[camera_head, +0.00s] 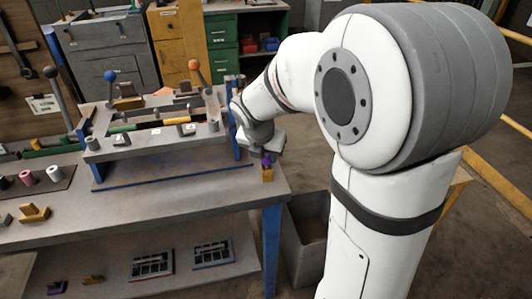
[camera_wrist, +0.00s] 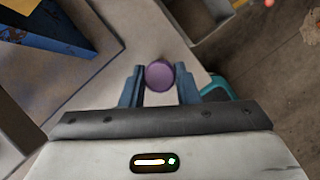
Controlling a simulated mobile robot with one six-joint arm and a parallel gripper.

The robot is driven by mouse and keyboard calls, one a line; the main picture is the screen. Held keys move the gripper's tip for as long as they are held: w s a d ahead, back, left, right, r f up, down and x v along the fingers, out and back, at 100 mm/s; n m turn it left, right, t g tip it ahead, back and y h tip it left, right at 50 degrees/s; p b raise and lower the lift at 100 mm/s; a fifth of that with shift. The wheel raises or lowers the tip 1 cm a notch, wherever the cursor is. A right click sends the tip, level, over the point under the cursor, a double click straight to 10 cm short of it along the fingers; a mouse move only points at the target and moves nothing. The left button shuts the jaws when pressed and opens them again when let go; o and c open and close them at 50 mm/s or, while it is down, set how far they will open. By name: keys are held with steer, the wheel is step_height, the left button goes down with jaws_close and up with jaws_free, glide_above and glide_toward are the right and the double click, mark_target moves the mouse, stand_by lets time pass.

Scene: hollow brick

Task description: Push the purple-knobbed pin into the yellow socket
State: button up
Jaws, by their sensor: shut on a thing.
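In the wrist view the round purple knob (camera_wrist: 159,76) of the pin sits between the two fingers of my gripper (camera_wrist: 160,88), which is shut on it. The pin's shaft is hidden below the knob. In the head view the purple knob (camera_head: 266,159) shows small under my gripper, close to the right front corner of the workbench. The yellow socket (camera_head: 267,174) is directly below the knob on the bench top. I cannot tell how deep the pin sits in it. In the wrist view the socket is hidden under the knob.
The workbench (camera_head: 190,200) carries a blue-ended frame (camera_head: 165,140) with rods to the left of my gripper. An open grey bin (camera_head: 305,240) stands on the floor beside the bench's right end.

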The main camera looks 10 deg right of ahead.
steer(key=shift+f+b, duration=0.45)
steer(key=shift+f, duration=0.35)
steer(key=o, duration=1)
steer(key=shift+o, duration=0.2)
steer(key=p+v, duration=0.1)
steer(key=v, duration=0.7)
steer(key=s+d+m+y+p, duration=0.1)
steer(key=s+m+p, duration=0.1)
steer(key=s+m, duration=0.7)
steer(key=s+d+r+m+g+y+p, duration=0.1)
steer(key=s+m, duration=0.8)
steer(key=m, duration=1.1)
steer(key=shift+r+p, duration=0.35)
steer(key=shift+p, duration=0.1)
